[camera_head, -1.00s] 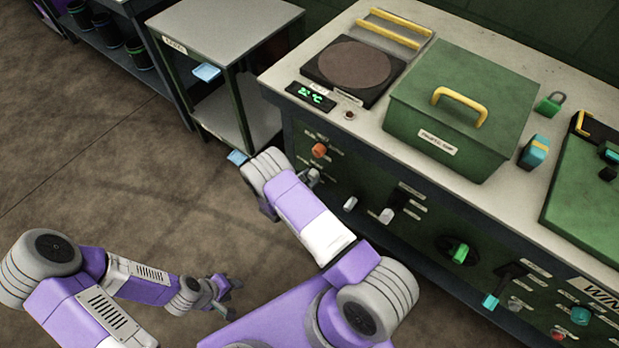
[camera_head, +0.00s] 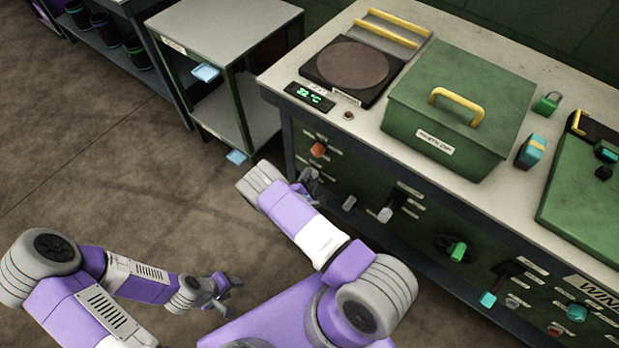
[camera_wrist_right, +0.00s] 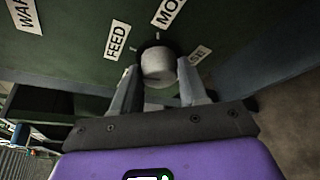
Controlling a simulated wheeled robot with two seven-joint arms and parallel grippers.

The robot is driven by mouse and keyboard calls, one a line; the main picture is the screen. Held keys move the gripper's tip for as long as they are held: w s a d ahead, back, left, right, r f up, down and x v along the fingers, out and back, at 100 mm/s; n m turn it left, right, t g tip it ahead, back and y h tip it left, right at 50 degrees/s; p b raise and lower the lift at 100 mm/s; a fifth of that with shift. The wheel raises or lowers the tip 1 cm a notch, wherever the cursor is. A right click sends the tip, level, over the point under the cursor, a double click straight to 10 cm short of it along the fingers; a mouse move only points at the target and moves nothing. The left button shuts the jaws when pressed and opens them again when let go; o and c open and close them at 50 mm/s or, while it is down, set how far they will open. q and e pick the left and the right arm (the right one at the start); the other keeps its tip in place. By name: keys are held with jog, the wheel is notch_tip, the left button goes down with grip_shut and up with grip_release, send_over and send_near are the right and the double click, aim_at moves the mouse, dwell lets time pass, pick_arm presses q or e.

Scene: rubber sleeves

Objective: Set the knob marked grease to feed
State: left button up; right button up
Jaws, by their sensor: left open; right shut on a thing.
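A pale round knob (camera_wrist_right: 158,64) sits on the dark green panel in the right wrist view, beside a label reading FEED (camera_wrist_right: 117,41). A label starting MO (camera_wrist_right: 167,12) is above it, and a partly hidden one ending in SE (camera_wrist_right: 198,54) is to its right. My right gripper (camera_wrist_right: 160,80) has a finger on each side of the knob and is shut on it. I cannot tell which label the knob points to. In the head view my right gripper (camera_head: 308,180) is at the cabinet's front and largely covers the knob. My left gripper (camera_head: 230,288) is open and empty, over the floor.
An orange knob (camera_head: 318,149), small pale knobs (camera_head: 385,214) and a green knob (camera_head: 457,251) stick out of the same front. A green lidded box (camera_head: 460,105) and a hotplate (camera_head: 352,66) stand on top.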

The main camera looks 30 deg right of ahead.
jog(key=shift+m+t, duration=0.3)
jog(key=shift+m, duration=0.2)
dwell(0.3)
jog(key=o, duration=1)
jog(key=p+v, duration=0.2)
jog(key=v, duration=0.5)
jog(key=shift+s+a, duration=0.15)
jog(key=shift+s, duration=0.05)
